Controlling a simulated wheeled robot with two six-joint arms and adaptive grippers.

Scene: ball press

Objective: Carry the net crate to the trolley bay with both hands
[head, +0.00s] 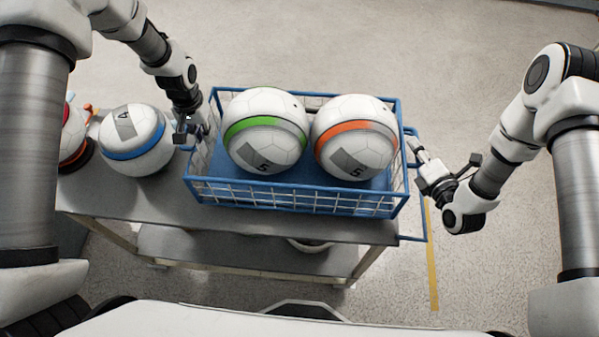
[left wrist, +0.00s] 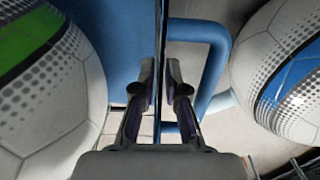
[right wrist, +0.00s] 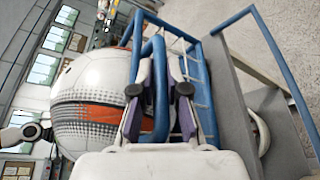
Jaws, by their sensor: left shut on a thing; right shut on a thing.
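The blue wire net crate (head: 295,203) sits over the grey trolley top. Two white balls lie in it, one with a green band (head: 265,131) and one with an orange band (head: 356,139). My left gripper (head: 200,133) is at the crate's left end, shut on it; the left wrist view shows its fingers (left wrist: 167,100) around the blue end frame. My right gripper (head: 416,152) is at the right end, shut on the blue handle; the right wrist view shows its fingers (right wrist: 160,95) on the blue bar. I cannot tell whether the crate touches the trolley top.
A white ball with a blue band (head: 137,140) stands on the trolley top (head: 120,196) left of the crate. Another ball (head: 72,137) is partly hidden at far left. The trolley has a lower shelf (head: 200,247). A yellow line (head: 431,265) marks open floor at right.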

